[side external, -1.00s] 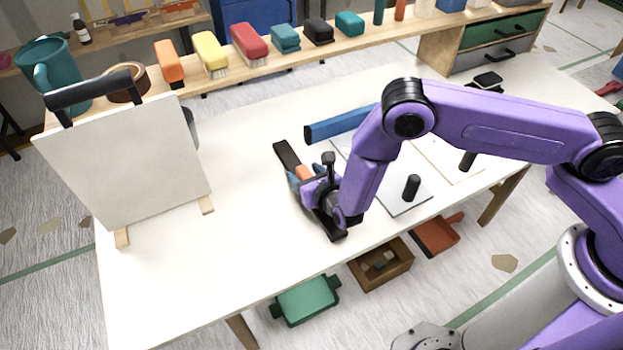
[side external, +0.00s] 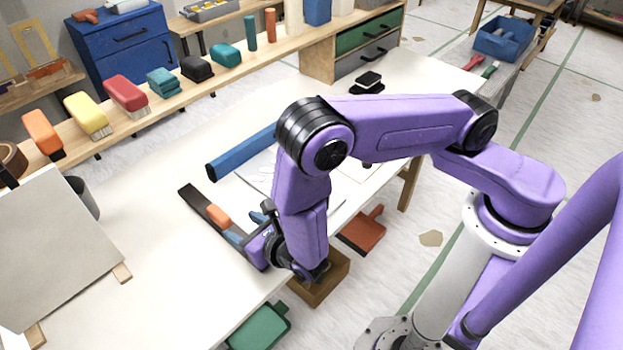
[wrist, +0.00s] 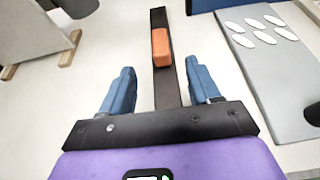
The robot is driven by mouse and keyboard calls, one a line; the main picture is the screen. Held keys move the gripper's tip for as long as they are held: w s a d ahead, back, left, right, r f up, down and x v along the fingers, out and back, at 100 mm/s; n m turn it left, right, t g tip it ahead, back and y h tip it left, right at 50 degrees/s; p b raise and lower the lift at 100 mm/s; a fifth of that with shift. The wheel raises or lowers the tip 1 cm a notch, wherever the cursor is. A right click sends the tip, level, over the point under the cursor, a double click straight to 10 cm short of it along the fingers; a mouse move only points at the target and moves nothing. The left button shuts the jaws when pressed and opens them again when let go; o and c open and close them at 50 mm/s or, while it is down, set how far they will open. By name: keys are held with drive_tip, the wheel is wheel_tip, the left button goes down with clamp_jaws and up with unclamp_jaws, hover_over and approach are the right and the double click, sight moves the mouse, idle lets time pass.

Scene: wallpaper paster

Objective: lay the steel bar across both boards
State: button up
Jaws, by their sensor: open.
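The steel bar (side external: 194,200) is a long dark strip lying on the white table, with an orange block (side external: 218,215) on it. In the wrist view the bar (wrist: 158,22) runs away from me with the orange block (wrist: 161,47) on it. My gripper (wrist: 160,90) is open, its blue fingers on either side of the bar, nearer to me than the block. The side view shows my gripper (side external: 246,226) low over the bar's near part. A grey board (wrist: 262,75) with white ovals lies to the right. A second pale board (side external: 362,172) is mostly hidden by my arm.
A shelf with brushes (side external: 125,93) and blocks runs along the back.

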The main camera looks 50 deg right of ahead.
drive_tip(key=shift+w+d+r, duration=0.1)
drive_tip(key=shift+d+r, duration=0.05)
drive_tip(key=shift+r, duration=0.1)
drive_tip(key=d+r+m+g+h, duration=0.2)
drive_tip(key=d+r+m+h, duration=0.3)
drive_tip(key=d+r+m, duration=0.3)
drive_tip(key=s+d+r+m+g, duration=0.8)
drive_tip(key=s+d+r+m, duration=0.2)
drive_tip(key=s+d, duration=0.3)
drive_tip(key=shift+s+d+m+y, duration=0.2)
drive_tip(key=shift+s+m+y, duration=0.1)
drive_tip(key=shift+s+m, duration=0.4)
drive_tip(key=shift+o, duration=0.9)
drive_tip(key=s+d+r+m+g+y, duration=0.1)
drive_tip(key=s+r+m+g+y, duration=0.2)
drive_tip(key=s, duration=0.6)
drive_tip(key=shift+s+m+y, duration=0.15)
drive_tip(key=shift+m+y, duration=0.25)
drive_tip(key=shift+y, duration=0.3)
drive_tip(key=o, duration=0.5)
drive_tip(key=shift+s+r, duration=0.1)
drive_tip(key=shift+s, duration=0.15)
drive_tip(key=shift+o, duration=0.2)
